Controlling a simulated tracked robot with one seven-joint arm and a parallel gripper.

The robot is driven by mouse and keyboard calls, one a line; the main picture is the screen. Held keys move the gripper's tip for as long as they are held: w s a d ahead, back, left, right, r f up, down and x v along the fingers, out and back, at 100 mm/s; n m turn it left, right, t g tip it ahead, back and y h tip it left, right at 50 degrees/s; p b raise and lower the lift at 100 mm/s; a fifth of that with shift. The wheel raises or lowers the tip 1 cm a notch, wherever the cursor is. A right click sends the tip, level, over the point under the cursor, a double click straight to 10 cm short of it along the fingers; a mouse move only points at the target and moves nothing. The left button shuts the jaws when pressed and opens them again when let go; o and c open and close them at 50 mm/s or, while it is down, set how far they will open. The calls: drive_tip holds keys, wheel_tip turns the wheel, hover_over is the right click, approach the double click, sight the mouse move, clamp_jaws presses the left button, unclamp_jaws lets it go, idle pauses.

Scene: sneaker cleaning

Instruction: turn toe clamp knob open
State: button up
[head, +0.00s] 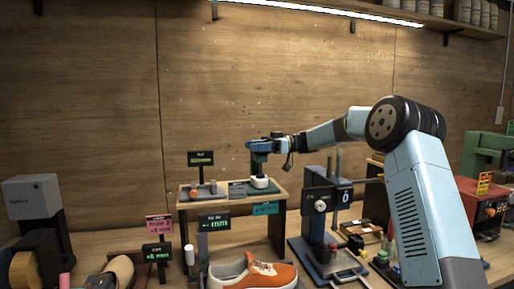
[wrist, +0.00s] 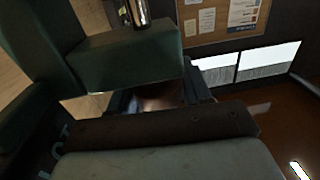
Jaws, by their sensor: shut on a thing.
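My gripper (head: 258,146) is at the end of my outstretched arm, above the raised wooden shelf in the head view. It is shut at the top of a dark green clamp (head: 259,163). The knob itself is hidden at the jaws, so its turn angle cannot be told. A white rounded piece (head: 260,183) sits under the clamp on the shelf. In the wrist view, the dark green clamp (wrist: 125,62) is close in front, with a shiny metal rod (wrist: 138,12) at its upper edge. The wrist view is dark, and the fingertips are hard to make out there.
The raised shelf (head: 282,193) carries small signs and an orange-topped item. An orange and white sneaker (head: 254,275) stands on the bench below. A dark press-like stand (head: 318,215) is right of the shelf, near my arm. A grey-topped machine (head: 33,197) is at far left.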

drive_tip(key=shift+w+r, duration=0.15)
drive_tip(key=o, duration=0.7)
drive_tip(key=shift+w, duration=0.1)
drive_tip(key=shift+o, duration=1.3)
drive_tip(key=v, duration=0.7)
drive_tip(key=shift+d, duration=0.3)
